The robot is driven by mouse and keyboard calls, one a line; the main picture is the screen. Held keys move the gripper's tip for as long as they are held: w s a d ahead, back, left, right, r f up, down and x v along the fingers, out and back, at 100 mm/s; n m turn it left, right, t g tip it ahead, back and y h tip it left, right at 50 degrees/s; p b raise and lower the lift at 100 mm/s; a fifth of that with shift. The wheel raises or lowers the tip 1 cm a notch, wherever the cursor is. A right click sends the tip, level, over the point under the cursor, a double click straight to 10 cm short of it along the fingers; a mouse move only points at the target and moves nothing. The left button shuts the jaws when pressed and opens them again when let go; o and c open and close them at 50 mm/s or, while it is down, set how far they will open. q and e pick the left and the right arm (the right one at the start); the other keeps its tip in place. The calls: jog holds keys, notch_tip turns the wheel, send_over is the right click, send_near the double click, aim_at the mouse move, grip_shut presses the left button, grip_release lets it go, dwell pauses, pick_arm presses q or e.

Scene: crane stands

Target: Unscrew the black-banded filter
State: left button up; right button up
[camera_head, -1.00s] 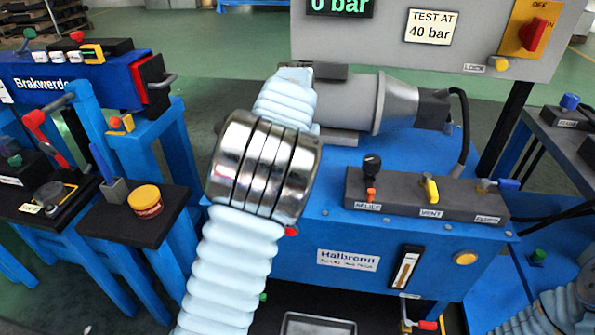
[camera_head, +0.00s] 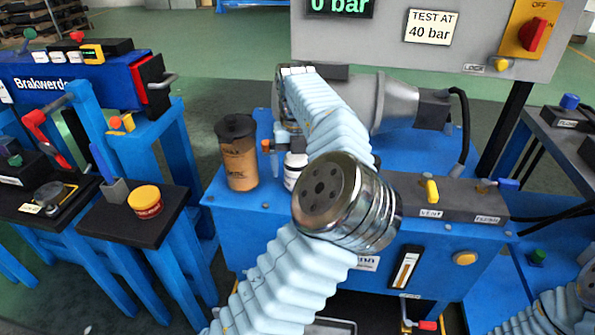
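My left arm's pale blue sleeve and silver joint cross the middle of the head view. Its far end bends down at the blue bench, where my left gripper (camera_head: 286,128) shows only in part, above a small white canister (camera_head: 293,180). The arm hides much of the canister, and I cannot tell whether the fingers touch it or are open. A tan canister with a black top (camera_head: 238,165) stands upright to the left, apart from the gripper. I cannot tell for certain which canister is the black-banded filter. My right gripper is out of view.
A grey motor-like cylinder (camera_head: 395,103) lies behind my arm. The panel above reads 0 bar (camera_head: 339,6). A valve strip (camera_head: 455,200) stands on the right of the bench. A yellow-lidded tin (camera_head: 145,201) sits on the left stand.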

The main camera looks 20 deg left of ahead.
pick_arm(q)
jog(key=shift+c, duration=0.8)
jog(key=m, duration=2.6)
